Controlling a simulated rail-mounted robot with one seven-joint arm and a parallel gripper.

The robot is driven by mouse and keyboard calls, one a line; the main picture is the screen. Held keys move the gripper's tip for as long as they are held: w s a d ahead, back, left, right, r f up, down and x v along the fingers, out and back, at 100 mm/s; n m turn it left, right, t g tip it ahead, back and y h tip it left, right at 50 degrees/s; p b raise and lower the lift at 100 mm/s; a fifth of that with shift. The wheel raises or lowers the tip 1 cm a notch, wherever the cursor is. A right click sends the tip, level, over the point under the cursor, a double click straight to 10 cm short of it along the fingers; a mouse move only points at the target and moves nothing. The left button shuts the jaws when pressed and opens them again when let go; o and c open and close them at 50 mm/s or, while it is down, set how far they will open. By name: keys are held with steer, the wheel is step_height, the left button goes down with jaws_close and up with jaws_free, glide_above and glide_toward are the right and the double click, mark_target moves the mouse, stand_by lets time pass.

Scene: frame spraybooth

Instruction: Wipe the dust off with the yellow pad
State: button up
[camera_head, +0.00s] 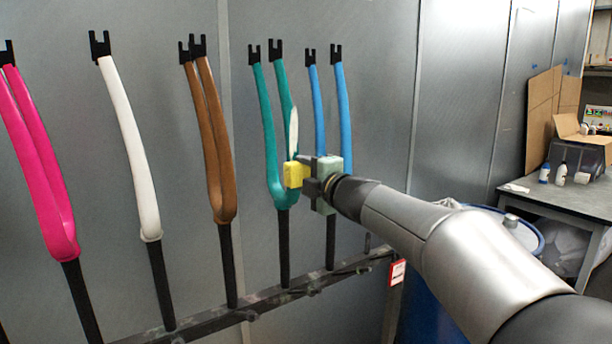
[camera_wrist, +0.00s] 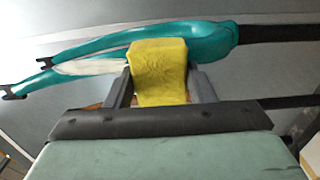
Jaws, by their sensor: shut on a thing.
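My gripper (camera_head: 310,178) is shut on the yellow pad (camera_head: 295,174), which also shows between the two fingers in the wrist view (camera_wrist: 159,72). The pad is at the teal fork (camera_head: 270,130), near where its two legs join. In the wrist view the pad overlaps the teal fork (camera_wrist: 206,42); I cannot tell whether it is touching. A pale whitish patch, likely the dust (camera_head: 293,131), lies along the right leg of the teal fork. It also shows left of the pad in the wrist view (camera_wrist: 92,66). The part behind the pad is hidden.
Blue (camera_head: 341,110), brown (camera_head: 211,140), white (camera_head: 132,145) and pink (camera_head: 38,160) forks stand on the same dark rail (camera_head: 262,303). My arm covers the lower right. A blue drum (camera_head: 432,315) stands behind it. A grey table (camera_head: 570,199) with bottles and a cardboard box (camera_head: 583,136) is at right.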

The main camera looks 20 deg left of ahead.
mark_target(293, 123)
steer(key=shift+p+x, duration=0.6)
steer(key=shift+x, duration=0.95)
steer(key=shift+r, duration=0.15)
step_height(293, 123, up, 7)
steer(key=p, duration=0.7)
steer(key=shift+a+r, duration=0.1)
step_height(293, 123, up, 7)
steer(key=shift+w+a, duration=0.3)
stand_by(0.5)
steer(key=shift+w+a+f+b, duration=0.15)
steer(key=shift+f+b, duration=1.05)
steer(key=shift+f, duration=0.6)
steer(key=shift+s+d+f+b, duration=0.1)
steer(key=shift+f+b, duration=1.4)
steer(key=shift+f, duration=0.4)
steer(key=shift+s+d+f+b, duration=0.1)
steer(key=shift+f+b, duration=1.4)
steer(key=shift+f, duration=0.35)
steer(key=shift+s+d+f+b, duration=0.1)
steer(key=shift+f+b, duration=1.4)
steer(key=shift+f, duration=0.4)
